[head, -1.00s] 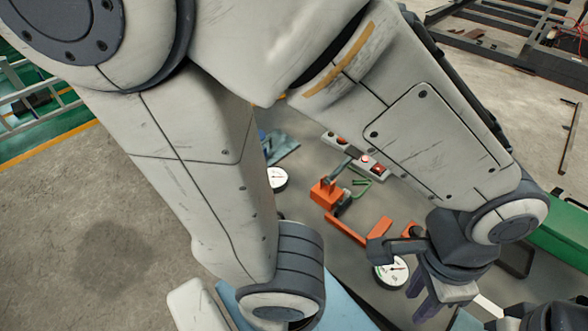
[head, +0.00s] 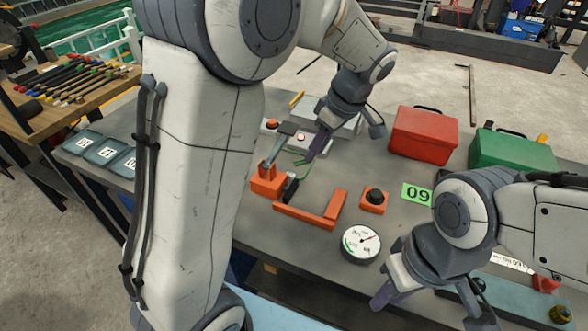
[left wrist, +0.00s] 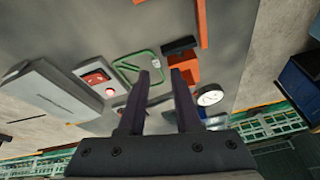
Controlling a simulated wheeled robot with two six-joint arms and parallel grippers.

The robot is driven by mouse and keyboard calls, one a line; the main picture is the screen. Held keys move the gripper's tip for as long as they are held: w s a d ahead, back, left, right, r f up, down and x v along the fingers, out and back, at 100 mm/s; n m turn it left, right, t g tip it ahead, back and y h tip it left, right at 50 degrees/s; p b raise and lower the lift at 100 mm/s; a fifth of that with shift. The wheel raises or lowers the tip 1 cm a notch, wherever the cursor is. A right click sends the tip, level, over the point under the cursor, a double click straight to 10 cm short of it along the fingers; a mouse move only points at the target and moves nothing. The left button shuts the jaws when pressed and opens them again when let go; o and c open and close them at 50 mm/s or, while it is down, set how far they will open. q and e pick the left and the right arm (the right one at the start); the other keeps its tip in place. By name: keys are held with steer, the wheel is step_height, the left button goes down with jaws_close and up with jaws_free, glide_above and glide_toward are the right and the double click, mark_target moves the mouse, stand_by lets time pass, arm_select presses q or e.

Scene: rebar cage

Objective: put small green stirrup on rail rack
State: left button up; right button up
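The small green stirrup (head: 304,168) is a thin green loop low over the grey table, beside an orange block with a lever. In the left wrist view the stirrup (left wrist: 136,66) is a rounded green frame just beyond the fingertips. My left gripper (head: 316,152) reaches down at the stirrup in the head view and partly covers it. In the left wrist view its two fingers (left wrist: 160,76) are apart, with nothing clearly between them. My right gripper (head: 385,298) hangs at the table's front right; its finger gap is unclear. I cannot tell which thing is the rail rack.
An orange L-shaped bracket (head: 325,212), a round dial (head: 361,243) and a black-knobbed orange button box (head: 374,198) lie near the stirrup. A red toolbox (head: 424,134) and a green toolbox (head: 512,150) stand at the right. Grey table (head: 300,247) is bare in front.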

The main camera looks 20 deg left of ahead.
mark_target(290, 173)
arm_select(q)
steer(key=a+f+n, duration=0.1)
steer(key=f, duration=0.1)
steer(key=w+a+f+n, duration=0.1)
steer(key=a, duration=0.1)
steer(key=w+a+f, duration=0.1)
steer(key=f, duration=0.1)
steer(key=shift+w+a+f+n+y, duration=0.2)
steer(key=shift+a+f+n+y, duration=0.1)
steer(key=shift+n+y, duration=0.1)
steer(key=shift+x, duration=2.85)
steer(key=shift+s, duration=0.1)
jaws_close()
